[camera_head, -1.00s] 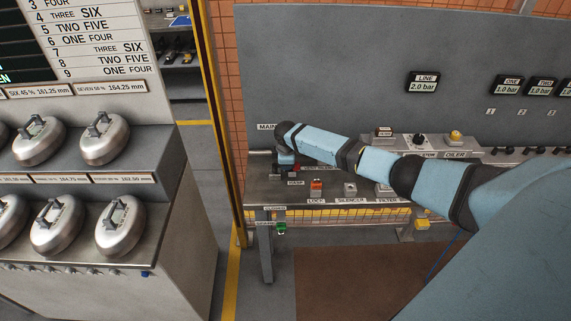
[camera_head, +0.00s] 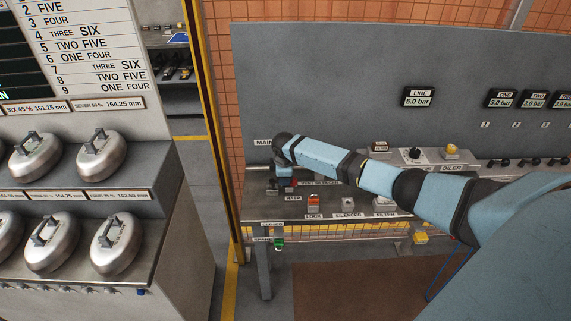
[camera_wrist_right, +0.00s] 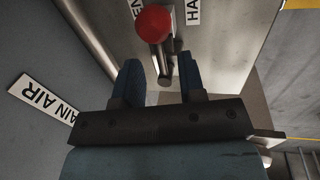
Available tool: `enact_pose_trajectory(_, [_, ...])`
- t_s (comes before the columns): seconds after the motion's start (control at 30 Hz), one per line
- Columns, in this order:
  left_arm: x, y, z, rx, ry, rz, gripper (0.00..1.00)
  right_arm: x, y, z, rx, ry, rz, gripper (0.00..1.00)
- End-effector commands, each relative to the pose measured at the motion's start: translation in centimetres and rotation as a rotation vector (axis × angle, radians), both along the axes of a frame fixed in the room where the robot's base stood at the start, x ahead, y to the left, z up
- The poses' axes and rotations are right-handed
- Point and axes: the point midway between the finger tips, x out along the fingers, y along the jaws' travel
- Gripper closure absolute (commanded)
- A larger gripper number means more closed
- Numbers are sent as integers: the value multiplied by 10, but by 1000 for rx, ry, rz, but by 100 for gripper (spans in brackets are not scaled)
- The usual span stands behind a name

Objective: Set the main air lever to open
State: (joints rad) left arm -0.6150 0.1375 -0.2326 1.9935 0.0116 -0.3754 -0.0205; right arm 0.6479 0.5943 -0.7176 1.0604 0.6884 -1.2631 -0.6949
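The main air lever has a red ball knob (camera_wrist_right: 153,24) on a short dark metal stem, beside the MAIN AIR label (camera_wrist_right: 42,98) on the grey panel in the right wrist view. My right gripper (camera_wrist_right: 161,70) is open, its two blue fingers apart on either side of the lower stem; I cannot tell if either touches it. In the head view my right gripper (camera_head: 283,177) is at the bench's left end, below the MAIN label, and the arm covers much of the lever there. My left gripper is not in view.
The LINE gauge (camera_head: 418,97) reads 5.0 bar, and gauges ONE (camera_head: 502,98) and TWO (camera_head: 535,99) read 3.0 bar. An orange-red lock block (camera_head: 314,202) and other controls stand along the bench. A rack with silver stones (camera_head: 101,155) is at left, past a yellow post.

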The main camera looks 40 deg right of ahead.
Motion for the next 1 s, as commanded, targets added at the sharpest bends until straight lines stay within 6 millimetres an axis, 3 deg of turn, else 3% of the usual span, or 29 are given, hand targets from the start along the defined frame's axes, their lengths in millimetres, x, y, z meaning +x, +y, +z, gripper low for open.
enact_pose_trajectory(0.3, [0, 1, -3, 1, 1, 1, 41, -12, 6, 72, -1, -2, -1, 63])
enact_pose_trajectory(0.5, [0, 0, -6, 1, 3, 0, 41, -18, 9, 102, -2, 2, -3, 63])
enact_pose_trajectory(0.7, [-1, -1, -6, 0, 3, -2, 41, -21, 10, 112, -2, 4, -4, 63])
enact_pose_trajectory(1.0, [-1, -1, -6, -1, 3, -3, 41, -20, 10, 113, -2, 3, -4, 63])
